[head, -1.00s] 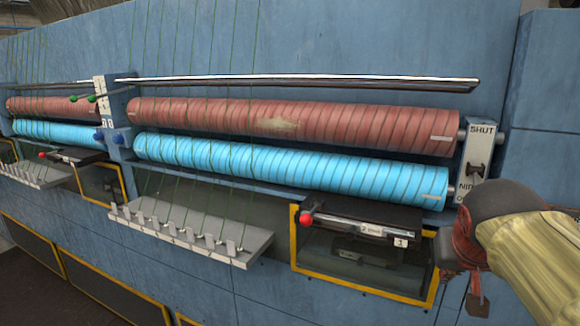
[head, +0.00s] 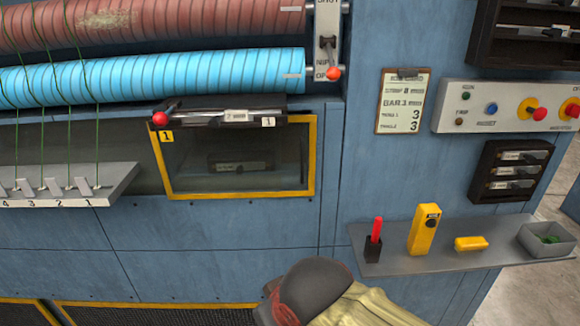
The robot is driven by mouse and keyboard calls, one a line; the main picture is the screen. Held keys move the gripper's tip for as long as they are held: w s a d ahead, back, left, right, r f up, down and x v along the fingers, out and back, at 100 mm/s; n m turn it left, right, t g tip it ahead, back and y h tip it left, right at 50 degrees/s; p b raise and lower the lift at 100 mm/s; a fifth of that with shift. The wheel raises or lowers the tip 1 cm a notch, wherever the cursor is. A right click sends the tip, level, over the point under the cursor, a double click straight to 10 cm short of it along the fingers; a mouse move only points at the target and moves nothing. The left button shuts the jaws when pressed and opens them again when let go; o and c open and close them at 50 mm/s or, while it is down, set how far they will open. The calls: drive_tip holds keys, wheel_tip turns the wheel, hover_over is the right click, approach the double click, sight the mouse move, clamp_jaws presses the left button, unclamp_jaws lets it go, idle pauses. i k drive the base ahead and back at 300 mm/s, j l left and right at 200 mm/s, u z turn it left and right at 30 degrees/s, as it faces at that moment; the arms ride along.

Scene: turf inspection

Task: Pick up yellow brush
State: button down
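A small low yellow block (head: 471,243) lies on the grey shelf (head: 400,263) at the right in the head view; it may be the yellow brush, but bristles cannot be made out. A taller yellow object with a dark label (head: 424,229) stands upright to its left. My gripper (head: 268,310) is at the bottom edge, left of and below the shelf, apart from both yellow things. Its fingers are mostly hidden by the dark wrist and cut off by the frame, so its opening cannot be seen.
A red-handled tool in a black holder (head: 374,241) and a grey bin with green bits (head: 547,240) share the shelf. Above are a clipboard (head: 403,101), a button panel (head: 510,107) and a dark rack (head: 508,171). A yellow-framed window (head: 312,160) is left.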

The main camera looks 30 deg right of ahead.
sight(463, 245)
drive_tip(key=z, duration=2.45)
drive_tip(key=u, duration=2.2)
drive_tip(key=z, duration=2.2)
drive_tip(key=i+l+u, duration=0.1)
drive_tip(key=i, duration=0.3)
